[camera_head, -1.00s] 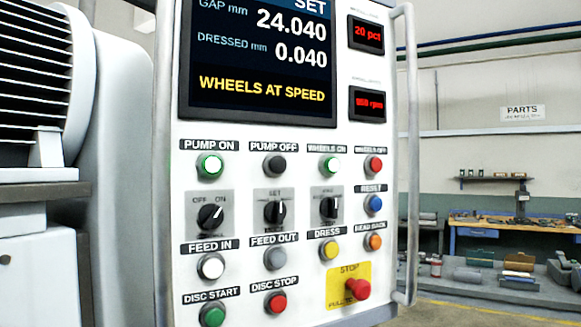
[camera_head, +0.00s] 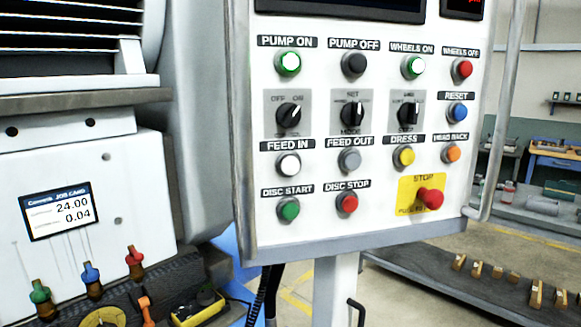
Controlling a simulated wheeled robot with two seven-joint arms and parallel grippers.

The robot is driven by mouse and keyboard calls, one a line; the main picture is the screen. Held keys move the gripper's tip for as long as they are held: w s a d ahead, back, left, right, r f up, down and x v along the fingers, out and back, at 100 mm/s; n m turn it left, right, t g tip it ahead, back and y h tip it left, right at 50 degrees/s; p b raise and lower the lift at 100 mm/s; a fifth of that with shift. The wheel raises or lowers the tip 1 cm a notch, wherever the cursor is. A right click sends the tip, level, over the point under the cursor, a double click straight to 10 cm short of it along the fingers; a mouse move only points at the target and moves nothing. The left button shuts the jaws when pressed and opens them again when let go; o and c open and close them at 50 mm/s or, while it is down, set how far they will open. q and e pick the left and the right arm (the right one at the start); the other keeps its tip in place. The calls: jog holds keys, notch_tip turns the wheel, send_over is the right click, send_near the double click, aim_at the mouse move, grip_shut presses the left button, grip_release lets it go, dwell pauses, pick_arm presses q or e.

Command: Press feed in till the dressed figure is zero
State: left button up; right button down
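The white FEED IN button (camera_head: 288,165) is on the left of the control panel (camera_head: 330,225), below a rotary OFF/ON switch. The grey FEED OUT button (camera_head: 349,160) is to its right. The display (camera_head: 340,8) shows only its dark bottom edge, so the dressed figure is out of view. A small job card screen (camera_head: 58,211) on the machine at left reads 24.00 and 0.04. Neither gripper is in view.
The red STOP knob (camera_head: 430,198) stands out on a yellow plate at the panel's lower right. Green DISC START (camera_head: 288,209) and red DISC STOP (camera_head: 347,202) are below the feed buttons. A handrail (camera_head: 500,120) runs up the panel's right side.

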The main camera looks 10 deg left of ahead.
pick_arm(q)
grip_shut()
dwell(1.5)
